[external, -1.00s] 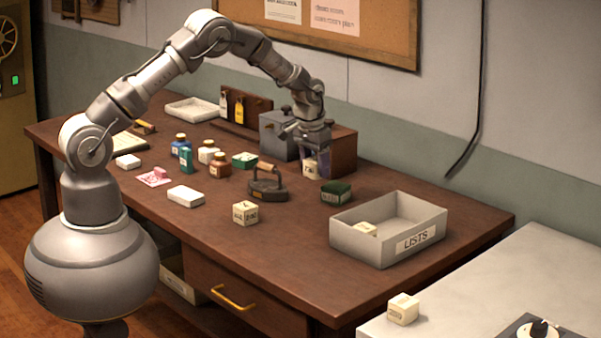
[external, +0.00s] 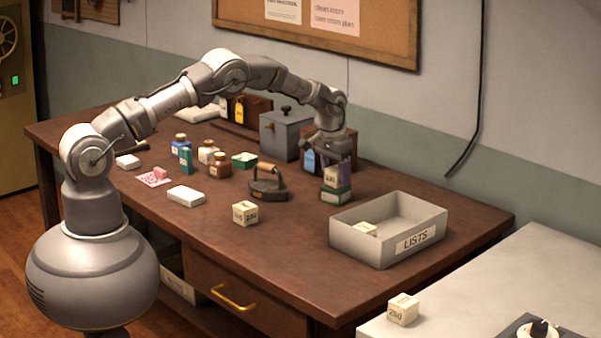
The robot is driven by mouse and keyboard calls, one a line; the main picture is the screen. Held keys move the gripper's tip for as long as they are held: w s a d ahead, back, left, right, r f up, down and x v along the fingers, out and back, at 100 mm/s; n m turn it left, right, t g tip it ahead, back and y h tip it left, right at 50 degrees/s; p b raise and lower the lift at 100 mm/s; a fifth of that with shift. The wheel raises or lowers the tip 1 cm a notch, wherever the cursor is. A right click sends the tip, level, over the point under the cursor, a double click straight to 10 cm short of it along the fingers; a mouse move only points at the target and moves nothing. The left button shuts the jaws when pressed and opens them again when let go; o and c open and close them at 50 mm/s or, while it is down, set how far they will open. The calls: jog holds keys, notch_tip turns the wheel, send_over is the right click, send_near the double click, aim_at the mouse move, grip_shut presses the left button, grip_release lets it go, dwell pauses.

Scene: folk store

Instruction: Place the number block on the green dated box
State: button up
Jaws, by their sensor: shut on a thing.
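The green dated box (external: 336,192) sits on the brown table, left of the grey LISTS tray, with a pale label on its front. My gripper (external: 334,168) is shut on a cream number block (external: 332,178) directly over this box. The block looks upright and at or very near the box's top; I cannot tell whether they touch. The fingers hide part of the block, and its marking is too small to read.
The LISTS tray (external: 372,249) holds another cream block (external: 365,229). More cream blocks stand on the table (external: 245,213) and grey counter (external: 402,310). A flat iron (external: 268,186) is left of the green box. Bottles and a grey lidded box (external: 283,136) stand behind.

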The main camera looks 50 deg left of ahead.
jog(key=o, duration=1)
jog(key=shift+f, duration=0.1)
jog(key=r+p, duration=0.1)
jog(key=r, duration=0.3)
jog(key=s+r+p, duration=0.1)
jog(key=r, duration=0.7)
jog(key=shift+s+p, duration=0.4)
notch_tip(320, 180, up, 11)
jog(key=t, duration=0.2)
send_over(332, 170)
jog(key=a, duration=0.2)
jog(key=s+a+r+t, duration=0.2)
jog(key=r, duration=0.8)
jog(key=s+a+r+t, duration=0.1)
jog(key=r+t, duration=0.1)
jog(key=r, duration=0.7)
jog(key=s+a+r+t, duration=0.1)
jog(key=s+r+t, duration=0.1)
jog(key=s+r, duration=0.5)
jog(key=s+a+r+t, duration=0.1)
jog(key=s+r+t, duration=0.2)
jog(key=s+r, duration=0.5)
jog(key=s+a+r+t, duration=0.2)
jog(key=s+r, duration=0.5)
jog(key=r, duration=0.6)
jog(key=shift+s+t, duration=0.15)
jog(key=shift+t, duration=0.15)
